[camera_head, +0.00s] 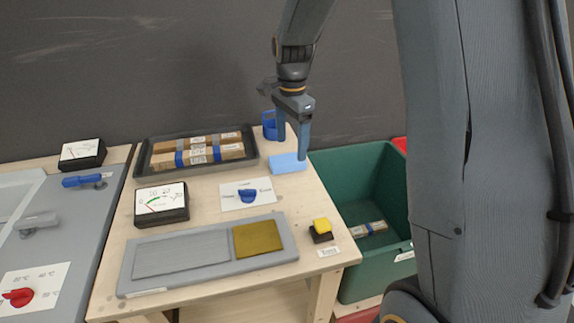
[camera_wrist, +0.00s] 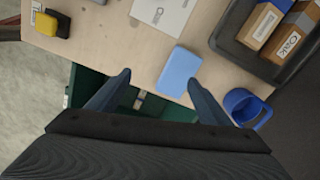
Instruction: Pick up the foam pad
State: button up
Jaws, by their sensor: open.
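The foam pad is most likely the light blue flat block (camera_head: 288,163) on the wooden table near its right edge. It also shows in the wrist view (camera_wrist: 179,72), lying flat beyond my fingers. My gripper (camera_head: 292,155) is open and points down over the block in the head view. In the wrist view my gripper (camera_wrist: 160,82) has its two fingers spread apart with nothing between them, and the block lies ahead of them, slightly right of centre. I cannot tell how high above the block the fingertips are.
A blue cup (camera_head: 269,125) stands just behind the block. A dark tray (camera_head: 143,165) with wooden blocks is to its left. A knob on a white card (camera_head: 247,195) and a yellow button (camera_head: 321,226) are nearer. A green bin (camera_head: 350,170) sits right of the table edge.

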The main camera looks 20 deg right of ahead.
aim_at(287, 159)
jog(key=w+m, duration=0.3)
jog(key=w, duration=0.1)
jog(key=shift+f, duration=0.3)
jog(key=shift+w+f, duration=0.1)
jog(key=shift+f, duration=0.05)
jog(key=shift+w+f+p, duration=0.15)
jog(key=shift+f+p, duration=0.5)
jog(key=shift+f, duration=1.25)
jog(key=shift+w+f+p, duration=0.1)
jog(key=shift+f+p, duration=0.55)
jog(key=shift+f, duration=1.2)
jog(key=shift+c, duration=0.2)
jog(key=c, duration=1.2)
notch_tip(287, 159, up, 10)
jog(key=b, duration=0.2)
jog(key=shift+b, duration=0.4)
